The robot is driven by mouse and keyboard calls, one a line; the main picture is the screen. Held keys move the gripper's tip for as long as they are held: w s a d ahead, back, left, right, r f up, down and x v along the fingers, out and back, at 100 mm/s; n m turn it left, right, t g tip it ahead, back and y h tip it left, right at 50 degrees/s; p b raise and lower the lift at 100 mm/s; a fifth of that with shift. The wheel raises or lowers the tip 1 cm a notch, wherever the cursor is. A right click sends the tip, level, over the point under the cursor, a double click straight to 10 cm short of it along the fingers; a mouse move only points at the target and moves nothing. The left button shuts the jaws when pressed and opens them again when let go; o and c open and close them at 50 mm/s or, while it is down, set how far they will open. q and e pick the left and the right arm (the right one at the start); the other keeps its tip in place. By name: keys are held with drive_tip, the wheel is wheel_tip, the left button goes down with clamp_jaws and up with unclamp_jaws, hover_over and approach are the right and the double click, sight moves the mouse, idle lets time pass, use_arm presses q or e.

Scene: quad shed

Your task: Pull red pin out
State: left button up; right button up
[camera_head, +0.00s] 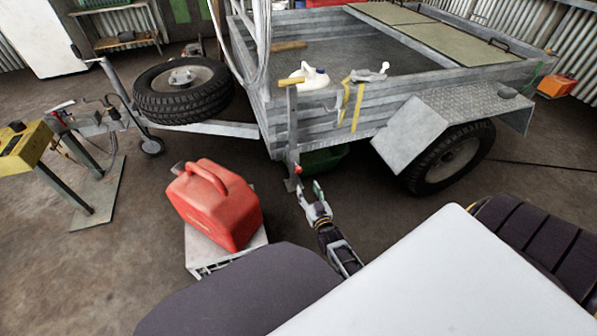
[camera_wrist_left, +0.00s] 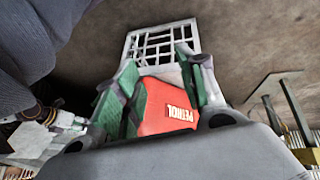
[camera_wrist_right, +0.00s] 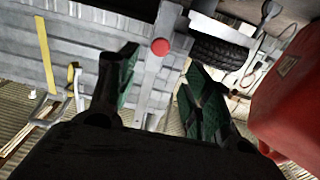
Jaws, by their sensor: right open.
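The red pin (camera_head: 297,169) shows as a small round red knob low on the grey upright post (camera_head: 292,125) at the trailer's front corner. In the right wrist view the red knob (camera_wrist_right: 160,47) lies between and beyond my fingertips, apart from them. My right gripper (camera_head: 309,190) is open and empty, just below and right of the pin in the head view; its fingers also show in the right wrist view (camera_wrist_right: 163,62). My left gripper (camera_wrist_left: 157,60) is open in the left wrist view, with the red petrol can beyond its fingers. The pin's shaft is hidden.
The red petrol can (camera_head: 215,205) stands on a grey crate (camera_head: 198,248) left of my right gripper. The trailer (camera_head: 345,115) has a spare wheel (camera_head: 182,90) at its front and a road wheel (camera_head: 452,158) at right. A yellow box (camera_head: 22,150) stands far left.

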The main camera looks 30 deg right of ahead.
sight(299, 171)
drive_tip(key=shift+b+x, duration=1.65)
drive_tip(key=shift+x, duration=2.9)
use_arm(q)
wheel_tip(299, 171, down, 8)
drive_tip(key=d+t+h+b, duration=0.1)
drive_tip(key=shift+w+d+n+t, duration=0.15)
drive_tip(key=shift+d+n+t, duration=0.15)
drive_tip(key=shift+n, duration=0.1)
use_arm(e)
drive_tip(key=shift+x, duration=1.5)
use_arm(q)
drive_tip(key=shift+r, duration=0.15)
use_arm(e)
drive_tip(key=shift+a, duration=0.1)
clamp_jaws()
